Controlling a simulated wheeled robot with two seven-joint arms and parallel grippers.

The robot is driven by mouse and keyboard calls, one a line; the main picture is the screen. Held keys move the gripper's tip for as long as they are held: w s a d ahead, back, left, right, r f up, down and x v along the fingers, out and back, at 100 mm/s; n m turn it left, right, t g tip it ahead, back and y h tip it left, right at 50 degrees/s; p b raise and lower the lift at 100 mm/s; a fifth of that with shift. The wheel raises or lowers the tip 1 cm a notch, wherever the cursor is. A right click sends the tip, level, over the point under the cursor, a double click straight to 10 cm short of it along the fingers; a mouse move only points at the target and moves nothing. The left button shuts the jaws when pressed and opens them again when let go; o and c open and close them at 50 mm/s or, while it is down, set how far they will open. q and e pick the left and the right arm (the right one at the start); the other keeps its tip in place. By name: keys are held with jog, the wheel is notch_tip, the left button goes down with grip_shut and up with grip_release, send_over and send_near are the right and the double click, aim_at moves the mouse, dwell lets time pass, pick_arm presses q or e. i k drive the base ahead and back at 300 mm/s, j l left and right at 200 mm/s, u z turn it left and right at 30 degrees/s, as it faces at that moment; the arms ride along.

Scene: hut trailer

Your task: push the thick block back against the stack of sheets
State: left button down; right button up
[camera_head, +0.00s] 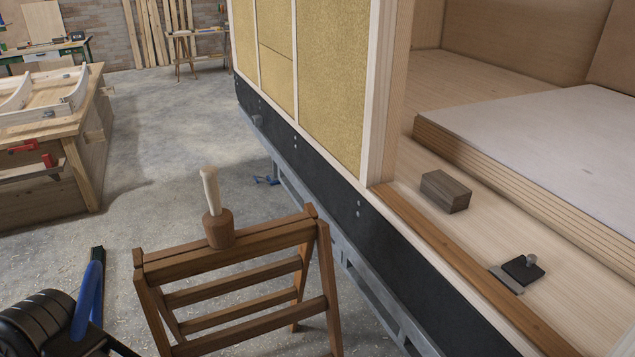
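The thick block (446,191) is a dark brown wooden block lying on the pale wooden floor inside the trailer's opening. The stack of sheets (545,185) lies behind it and to its right, with layered brown edges and a pale grey top sheet (560,135). The block stands apart from the stack, with a narrow strip of floor between them.
A small black plate with a metal knob (524,268) sits near the brown sill (460,255). A wooden trestle (235,255) carries a mallet (217,215) in front of the trailer. A workbench (85,140) stands at left.

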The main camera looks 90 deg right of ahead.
aim_at(447, 193)
jog(key=z, duration=0.45)
jog(key=i+j+z, duration=0.1)
jog(key=z, duration=0.85)
jog(key=j+z, duration=0.15)
jog(key=z, duration=0.35)
jog(key=i+j+z, duration=0.1)
jog(key=z, duration=0.35)
jog(key=j+z, duration=0.1)
jog(key=z, duration=0.35)
jog(key=j+z, duration=0.1)
jog(key=z, duration=0.4)
